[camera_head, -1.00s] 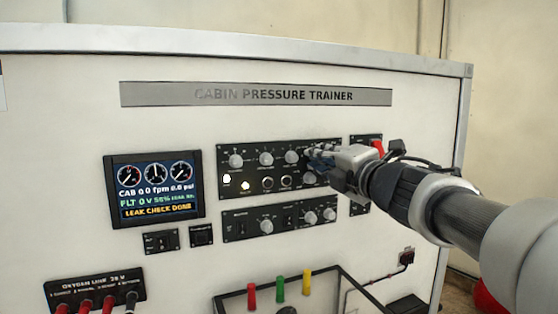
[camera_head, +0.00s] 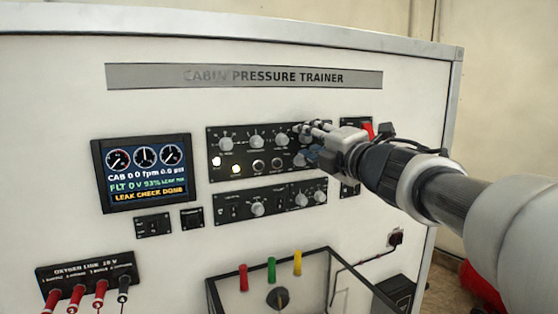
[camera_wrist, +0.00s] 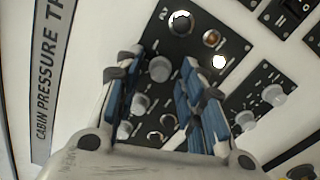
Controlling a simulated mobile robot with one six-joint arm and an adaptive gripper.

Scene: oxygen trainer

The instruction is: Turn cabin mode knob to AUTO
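The upper control panel (camera_head: 214,186) carries rows of pale round knobs. Its labels are too small to read, so I cannot tell which knob is the cabin mode knob. My gripper (camera_head: 312,131) is at the panel's upper right corner, reaching in from the right. In the wrist view my gripper (camera_wrist: 165,66) has its fingers spread apart, with a pale knob (camera_wrist: 159,68) showing between them. I cannot tell whether the fingers touch it. The gripper hides part of the panel's right end. Another knob (camera_head: 302,158) shows just below the fingers.
A display (camera_head: 145,173) left of the panel reads LEAK CHECK DONE. A lower panel (camera_head: 272,205) has more knobs. Below are a framed box with red, green and yellow handles (camera_head: 271,270), and an oxygen line block (camera_head: 88,277) with red plugs. A red part (camera_head: 369,130) is behind my gripper.

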